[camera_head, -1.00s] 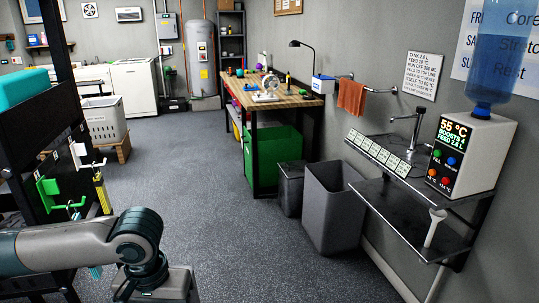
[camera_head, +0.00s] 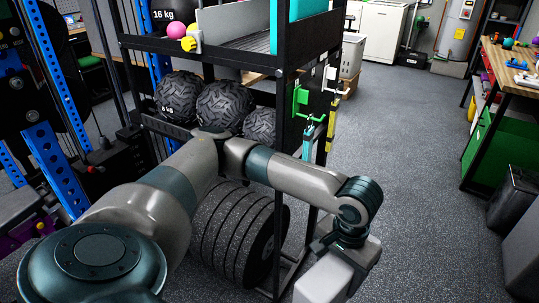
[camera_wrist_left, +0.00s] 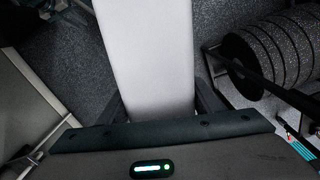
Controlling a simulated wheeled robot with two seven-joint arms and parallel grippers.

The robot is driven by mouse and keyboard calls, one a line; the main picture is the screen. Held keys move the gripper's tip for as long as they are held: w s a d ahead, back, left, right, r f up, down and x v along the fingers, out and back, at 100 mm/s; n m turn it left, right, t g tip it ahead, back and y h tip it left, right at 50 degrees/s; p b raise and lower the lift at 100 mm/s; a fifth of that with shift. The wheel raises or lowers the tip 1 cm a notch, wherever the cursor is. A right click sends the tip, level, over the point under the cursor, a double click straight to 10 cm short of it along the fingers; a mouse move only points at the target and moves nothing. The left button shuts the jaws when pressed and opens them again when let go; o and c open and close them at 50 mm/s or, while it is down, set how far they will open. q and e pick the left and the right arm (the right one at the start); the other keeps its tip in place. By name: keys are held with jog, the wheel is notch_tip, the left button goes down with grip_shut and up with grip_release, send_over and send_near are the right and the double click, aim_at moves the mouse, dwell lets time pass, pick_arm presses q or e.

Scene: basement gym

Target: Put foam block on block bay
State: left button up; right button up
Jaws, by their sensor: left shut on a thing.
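My left gripper (camera_wrist_left: 158,105) is shut on a long pale grey-white block (camera_wrist_left: 150,50), which I take to be the foam block. The block sticks out between the two dark fingers, over the floor. In the head view my left arm reaches across the front of the rack; its fingertips are not visible there. The top tier of the black rack has an open bay (camera_head: 240,44) with a dark slatted floor, between a grey panel and upright teal blocks (camera_head: 302,9). I cannot read a label for the block bay. My right gripper is out of view.
Textured black balls (camera_head: 222,102) lie on the rack's middle tier, with large dark plates (camera_head: 240,232) below. The plates also show at right in the left wrist view (camera_wrist_left: 262,60). A green hook (camera_head: 300,98) sticks out at the rack's end. Open floor (camera_head: 420,150) lies right of the rack.

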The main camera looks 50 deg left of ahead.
pick_arm(q)
jog(key=s+f, duration=0.1)
jog(key=f, duration=0.1)
jog(key=s+f, duration=0.1)
jog(key=f, duration=0.2)
jog(key=s+f, duration=0.1)
jog(key=f, duration=0.2)
jog(key=shift+a+f, duration=0.1)
jog(key=shift+a, duration=0.1)
